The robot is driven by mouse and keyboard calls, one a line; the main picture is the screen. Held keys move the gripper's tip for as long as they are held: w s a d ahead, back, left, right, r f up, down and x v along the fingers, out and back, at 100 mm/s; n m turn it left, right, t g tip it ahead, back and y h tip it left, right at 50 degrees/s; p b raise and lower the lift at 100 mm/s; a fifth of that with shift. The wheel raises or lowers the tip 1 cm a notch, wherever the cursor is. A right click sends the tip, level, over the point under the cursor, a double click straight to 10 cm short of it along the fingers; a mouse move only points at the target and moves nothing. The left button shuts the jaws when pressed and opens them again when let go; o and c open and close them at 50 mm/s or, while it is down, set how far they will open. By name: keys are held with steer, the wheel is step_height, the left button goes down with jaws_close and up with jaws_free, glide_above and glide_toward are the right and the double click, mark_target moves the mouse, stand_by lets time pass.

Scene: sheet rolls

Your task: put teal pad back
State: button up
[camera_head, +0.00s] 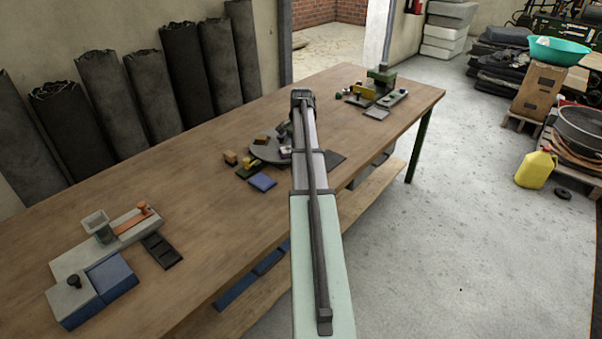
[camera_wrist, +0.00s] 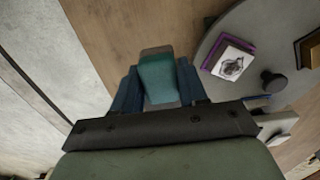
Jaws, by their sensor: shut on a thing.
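In the wrist view my gripper (camera_wrist: 158,86) is shut on the teal pad (camera_wrist: 157,71). The pad is a small block held between two dark blue fingers, and its far end sticks out past them. Bare wooden table shows behind and to the left of the pad. A round grey disc (camera_wrist: 212,58) lies to the right of the pad, apart from it in the picture. In the head view my arm covers the gripper and the teal pad. Part of the grey disc (camera_head: 263,150) shows left of the arm. I cannot tell the pad's height above the table.
A purple-edged pad with a dark print (camera_wrist: 232,58) and a black knob (camera_wrist: 273,82) are on the disc. A blue pad (camera_head: 262,182) lies on the wooden table (camera_head: 215,215). A grey and blue fixture (camera_head: 108,277) stands front left, a green device (camera_head: 381,77) far right.

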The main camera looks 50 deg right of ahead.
step_height(320, 180, down, 9)
steer(key=shift+r, duration=0.1)
stand_by(0.4)
steer(key=o, duration=1)
steer(key=shift+f, duration=0.2)
step_height(320, 180, up, 12)
steer(key=shift+r, duration=0.15)
